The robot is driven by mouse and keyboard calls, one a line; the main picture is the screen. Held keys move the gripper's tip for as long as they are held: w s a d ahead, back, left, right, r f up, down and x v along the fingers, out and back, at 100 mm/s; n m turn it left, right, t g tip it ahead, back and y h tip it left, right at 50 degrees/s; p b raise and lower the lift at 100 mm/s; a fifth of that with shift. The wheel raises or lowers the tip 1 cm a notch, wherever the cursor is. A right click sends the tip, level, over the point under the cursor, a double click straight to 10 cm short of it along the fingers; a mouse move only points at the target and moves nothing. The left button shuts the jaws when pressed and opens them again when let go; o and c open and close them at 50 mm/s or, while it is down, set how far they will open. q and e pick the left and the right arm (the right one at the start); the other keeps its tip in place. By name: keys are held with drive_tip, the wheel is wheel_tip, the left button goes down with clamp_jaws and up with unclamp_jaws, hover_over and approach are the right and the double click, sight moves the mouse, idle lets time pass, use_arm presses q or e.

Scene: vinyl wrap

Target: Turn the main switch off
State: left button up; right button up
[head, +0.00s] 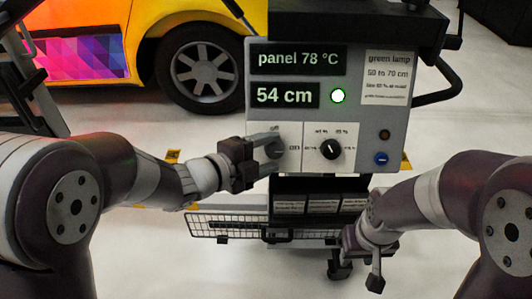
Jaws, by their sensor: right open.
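The main switch (276,150) is a grey rotary knob at the lower left of the control panel's front, with "off" marked above it and "on" to its right. My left gripper (272,152) is at the knob, one finger above it and one below. Whether the fingers press on the knob cannot be told, and they partly hide it. My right gripper (357,276) is open and empty, low down in front of the cart, away from the panel.
A wire basket (225,228) hangs below. A car (150,20) stands behind.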

use_arm(q)
drive_tip(key=c, duration=0.7)
drive_tip(key=shift+f+b, duration=0.25)
drive_tip(key=shift+b, duration=0.45)
drive_tip(key=shift+c, duration=0.2)
drive_tip(key=n+t+y+b, duration=0.1)
drive_tip(key=n+t+b, duration=0.2)
drive_tip(key=n+b, duration=0.2)
drive_tip(key=f+n+t+y+b, duration=0.1)
drive_tip(key=n+t+b, duration=0.2)
drive_tip(key=b, duration=0.5)
drive_tip(key=d+n+t+y+b, duration=0.1)
drive_tip(key=n+t+b, duration=0.3)
drive_tip(key=n+b, duration=0.2)
drive_tip(key=shift+s+f+n+b, duration=0.3)
drive_tip(key=shift+s, duration=0.05)
drive_tip(key=n+t+y, duration=0.1)
drive_tip(key=n, duration=0.1)
drive_tip(key=n+y+b, duration=0.1)
drive_tip(key=n+y, duration=0.1)
drive_tip(key=shift+d+r+t+b, duration=0.2)
drive_tip(key=shift+t+b, duration=0.1)
drive_tip(key=shift+t, duration=0.1)
drive_tip(key=shift+d+r+n+t+y+b, duration=0.1)
drive_tip(key=shift+n+t+y+b, duration=0.1)
drive_tip(key=shift+n+y, duration=1.05)
drive_tip(key=shift+d+n+t+y+b, duration=0.1)
drive_tip(key=shift+n+y+b, duration=0.1)
drive_tip(key=shift+n+y, duration=1.25)
drive_tip(key=shift+n, duration=0.3)
